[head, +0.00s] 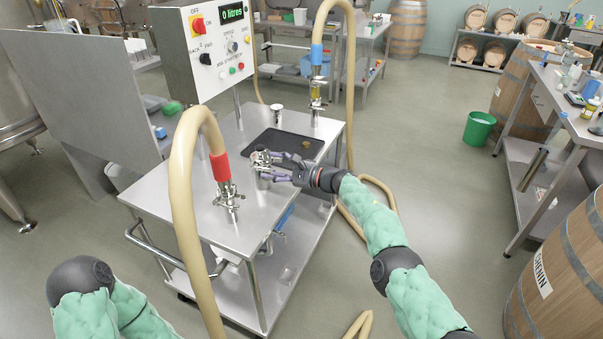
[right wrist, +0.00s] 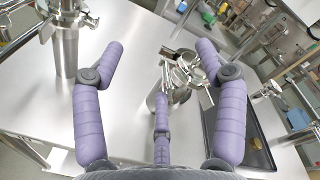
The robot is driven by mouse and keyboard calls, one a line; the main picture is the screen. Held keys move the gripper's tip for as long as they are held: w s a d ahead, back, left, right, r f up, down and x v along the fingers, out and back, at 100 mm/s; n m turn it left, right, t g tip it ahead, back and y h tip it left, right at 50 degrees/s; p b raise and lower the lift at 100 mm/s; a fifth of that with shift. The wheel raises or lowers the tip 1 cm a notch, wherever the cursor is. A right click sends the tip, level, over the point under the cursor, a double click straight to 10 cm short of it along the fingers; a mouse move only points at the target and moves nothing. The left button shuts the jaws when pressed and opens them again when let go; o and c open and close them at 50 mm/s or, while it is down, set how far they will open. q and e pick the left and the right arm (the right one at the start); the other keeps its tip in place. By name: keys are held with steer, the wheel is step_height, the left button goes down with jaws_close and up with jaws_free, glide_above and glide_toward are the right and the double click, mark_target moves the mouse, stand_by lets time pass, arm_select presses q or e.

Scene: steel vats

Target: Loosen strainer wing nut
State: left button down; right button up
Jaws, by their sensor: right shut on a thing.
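The steel strainer (head: 262,159) stands on the cart top, with a clamp (right wrist: 186,68) and its wing nut around its upper end. The wing nut is too small in the head view to make out apart from the clamp. My right gripper (head: 268,167) reaches in from the right with its fingers at the clamp. In the right wrist view, its purple fingers (right wrist: 165,85) stand around the clamp, and it is shut on the wing nut; the exact contact is hard to see. My left arm shows only at the lower left, and its gripper is out of view.
The steel cart (head: 180,185) carries a dark tray (head: 283,138) behind the strainer and a steel cup (head: 277,114). A beige hose with a red collar (head: 220,167) rises at the left. Another hose with a blue collar (head: 316,55) stands at the back. A control box (head: 215,45) overhangs the cart.

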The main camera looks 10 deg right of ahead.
steer(key=r, duration=0.1)
steer(key=d+r, duration=0.1)
steer(key=r, duration=0.1)
steer(key=shift+s, duration=0.15)
steer(key=shift+c, duration=1.1)
steer(key=s+d+f, duration=0.1)
steer(key=s+d, duration=0.4)
steer(key=d, duration=0.2)
steer(key=shift+s+f, duration=0.2)
steer(key=shift+f, duration=0.05)
